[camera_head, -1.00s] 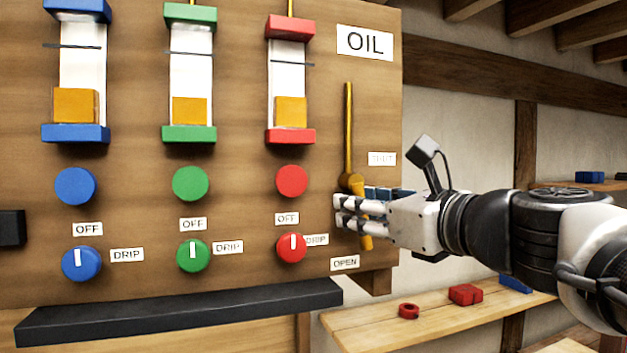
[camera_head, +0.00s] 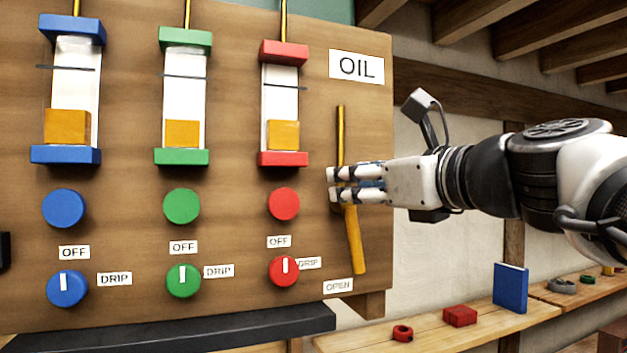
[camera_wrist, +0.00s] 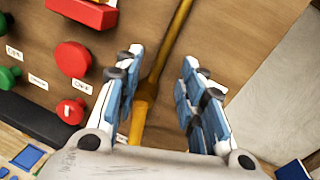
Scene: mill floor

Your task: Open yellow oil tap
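The yellow oil tap is a lever (camera_head: 354,240) at the right of the wooden board, hanging down with its end just above the OPEN label (camera_head: 338,286). It sits below a thin brass pipe (camera_head: 341,130). My gripper (camera_head: 334,185) is at the top of the lever, hiding the pivot in the head view. In the wrist view my gripper (camera_wrist: 163,62) is open, with the brass pipe (camera_wrist: 172,45) and the yellow lever (camera_wrist: 138,120) showing in the gap between the fingers. I cannot tell whether a finger touches the lever.
Red (camera_head: 284,271), green (camera_head: 183,281) and blue (camera_head: 67,288) knobs are left of the tap, below glass oilers. A black ledge (camera_head: 200,332) runs under the board. A bench (camera_head: 430,335) at lower right bears red parts and a blue block (camera_head: 510,288).

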